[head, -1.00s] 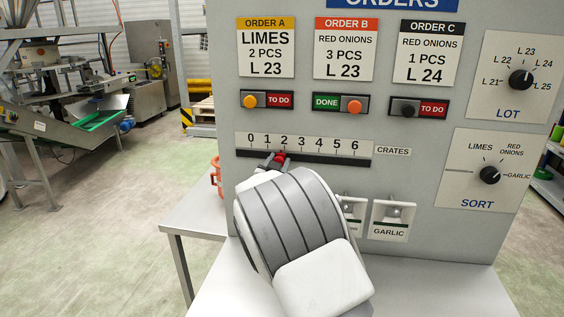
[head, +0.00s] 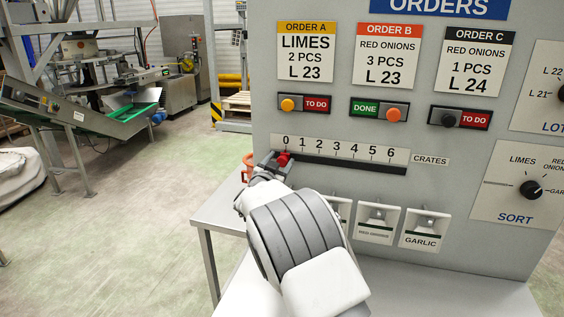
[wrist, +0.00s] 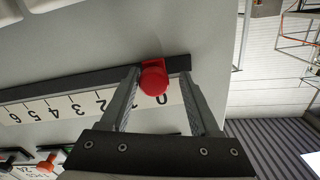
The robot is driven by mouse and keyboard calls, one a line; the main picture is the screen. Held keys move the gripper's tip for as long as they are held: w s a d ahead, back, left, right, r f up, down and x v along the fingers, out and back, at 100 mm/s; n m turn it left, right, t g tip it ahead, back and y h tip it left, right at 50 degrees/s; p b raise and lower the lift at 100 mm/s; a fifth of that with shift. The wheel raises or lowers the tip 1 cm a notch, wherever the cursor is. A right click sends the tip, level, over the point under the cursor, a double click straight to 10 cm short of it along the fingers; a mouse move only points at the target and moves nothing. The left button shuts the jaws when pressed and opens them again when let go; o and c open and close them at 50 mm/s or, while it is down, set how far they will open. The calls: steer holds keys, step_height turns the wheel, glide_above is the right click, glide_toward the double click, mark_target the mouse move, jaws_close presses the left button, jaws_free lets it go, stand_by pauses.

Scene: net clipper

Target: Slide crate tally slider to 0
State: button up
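The red slider knob (head: 283,158) of the crate tally sits at the left end of its black rail (head: 350,163), just below the 0 of the number scale (head: 338,148). My gripper (head: 277,161) is at the knob. In the wrist view the red knob (wrist: 153,78) lies between the two fingers of my gripper (wrist: 160,77). The fingers are spread wider than the knob. The finger on the higher-number side is at or touching the knob, and a gap shows on the other side. The 1 is hidden in the wrist view.
Above the scale are the order cards and switches, such as the order B switch (head: 379,110). Below are small hatches, one labelled garlic (head: 422,229). The sort dial (head: 530,189) is to the right. A grey table (head: 225,206) stands below left.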

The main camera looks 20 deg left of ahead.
steer(key=shift+o, duration=0.3)
steer(key=s+d+b, duration=0.1)
steer(key=s+b, duration=0.1)
steer(key=s, duration=1.5)
steer(key=shift+s+b, duration=0.2)
steer(key=shift+b, duration=0.1)
steer(key=shift+d, duration=0.1)
steer(key=d+r+n+g+y, duration=0.1)
steer(key=d+r+g+y, duration=0.2)
steer(key=d, duration=0.5)
steer(key=d+r+n+g+y, duration=0.1)
steer(key=d+r+n+g, duration=0.1)
steer(key=d+r, duration=0.55)
steer(key=s+d+f+g+h, duration=0.2)
steer(key=s+d+f+g, duration=0.1)
steer(key=s+d, duration=1)
steer(key=s+d+f+g+h, duration=0.3)
steer(key=s+d+f, duration=0.3)
steer(key=s+d, duration=0.7)
steer(key=shift+s+f+m+g, duration=0.2)
steer(key=shift+s+m+g, duration=0.15)
steer(key=shift+g, duration=0.35)
steer(key=shift+a, duration=0.1)
steer(key=shift+c, duration=0.3)
